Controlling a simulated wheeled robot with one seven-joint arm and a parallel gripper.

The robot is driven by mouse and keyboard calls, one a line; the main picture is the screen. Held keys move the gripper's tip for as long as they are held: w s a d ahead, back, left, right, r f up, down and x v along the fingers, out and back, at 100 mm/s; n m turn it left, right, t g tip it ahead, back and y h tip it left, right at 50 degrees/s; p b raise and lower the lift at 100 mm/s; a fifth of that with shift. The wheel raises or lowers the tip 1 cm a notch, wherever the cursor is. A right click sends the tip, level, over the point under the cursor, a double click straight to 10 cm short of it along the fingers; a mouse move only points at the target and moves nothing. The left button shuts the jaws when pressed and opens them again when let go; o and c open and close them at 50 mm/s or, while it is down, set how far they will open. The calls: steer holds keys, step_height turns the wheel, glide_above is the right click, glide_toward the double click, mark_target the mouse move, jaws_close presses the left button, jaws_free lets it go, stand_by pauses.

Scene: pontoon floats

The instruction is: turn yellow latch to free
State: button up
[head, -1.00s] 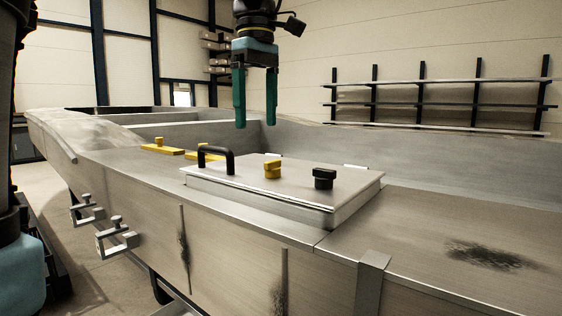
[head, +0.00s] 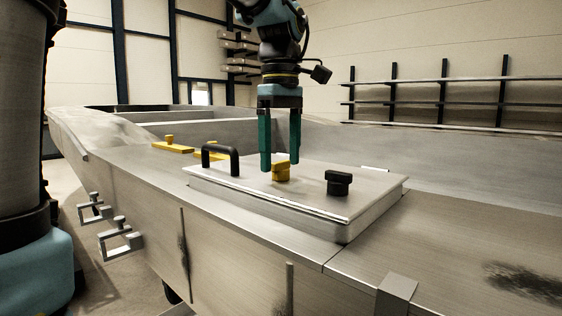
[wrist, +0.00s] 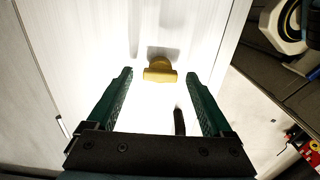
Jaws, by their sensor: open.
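The yellow latch (head: 281,172) stands on the hatch lid (head: 235,184), near the lid's middle. My gripper (head: 280,168) points straight down above the lid, close to the latch, and is open and empty. A black latch (head: 338,183) stands on the lid to the right. A black handle (head: 220,158) is at the lid's left.
Yellow clamps (head: 172,147) lie on the deck left of the lid. Metal clamps (head: 118,240) hang on the float's near side. The float's side wall (head: 450,160) rises behind the lid. A rack (head: 445,100) stands along the back wall.

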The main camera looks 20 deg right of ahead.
steer(key=shift+f, duration=0.75)
steer(key=shift+c, duration=0.3)
jaws_close()
